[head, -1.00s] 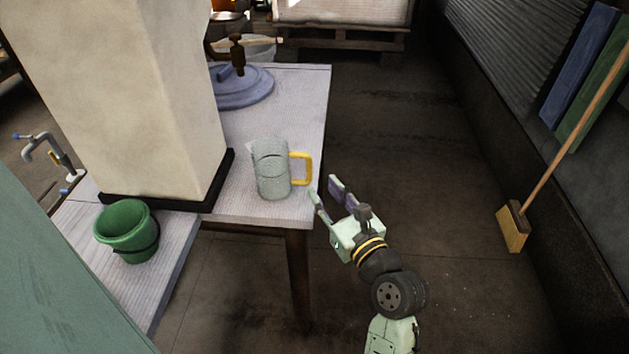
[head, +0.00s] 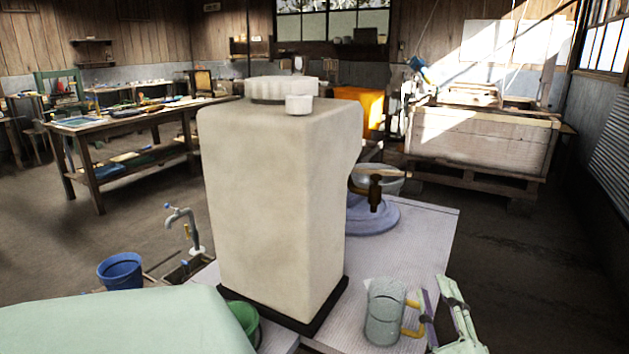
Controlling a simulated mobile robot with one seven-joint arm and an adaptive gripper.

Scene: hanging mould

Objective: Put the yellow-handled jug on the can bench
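The jug (head: 382,318) is grey and translucent, with a yellow handle (head: 412,328) on its right side. It stands upright near the front right part of the pale bench (head: 410,250), which also bears a big cream can (head: 275,200). My gripper (head: 440,302) is at the lower right, just right of the handle. Its fingers look spread, with the left finger very near or against the handle; I cannot tell if they touch. The lower part of the gripper is cut off by the frame edge.
A brass tap (head: 374,192) juts from the can above a blue round lid (head: 372,216). A green bucket (head: 245,320) and a blue bucket (head: 121,271) are at the left. A wooden crate (head: 480,140) stands behind. The floor right of the bench is clear.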

